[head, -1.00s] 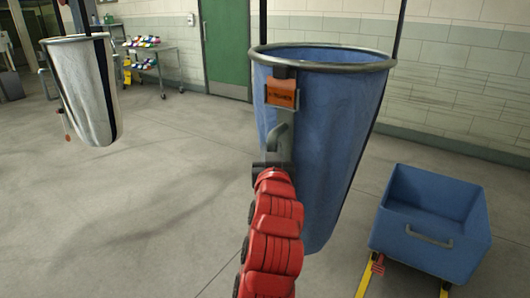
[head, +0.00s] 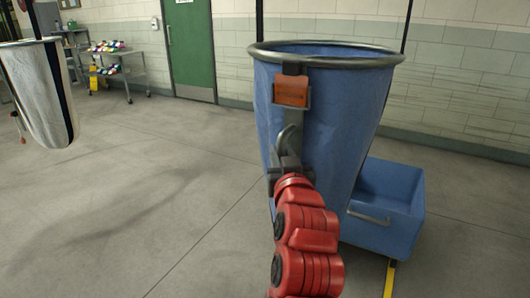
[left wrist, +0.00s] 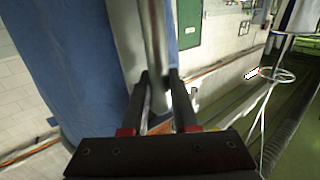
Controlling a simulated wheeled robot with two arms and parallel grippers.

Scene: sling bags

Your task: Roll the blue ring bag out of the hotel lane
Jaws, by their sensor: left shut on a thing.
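The blue ring bag (head: 330,120) hangs from a round grey metal rim in the head view, with dark straps rising above it. An orange tag (head: 291,91) sits on a grey bracket at its near side, above a grey handle (head: 291,132). My left gripper (head: 286,162), on its red arm, is at the lower end of this handle. In the left wrist view, the fingers (left wrist: 158,82) are shut around the grey bar (left wrist: 153,45), with the blue cloth (left wrist: 75,65) beside it. My right gripper is not in view.
A blue wheeled tub (head: 390,215) stands behind the bag's lower right, partly hidden by it. A white ring bag (head: 37,95) hangs at far left. A shelf cart (head: 112,70) with colourful items stands near a green door (head: 190,45). The floor (head: 130,190) at left is open.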

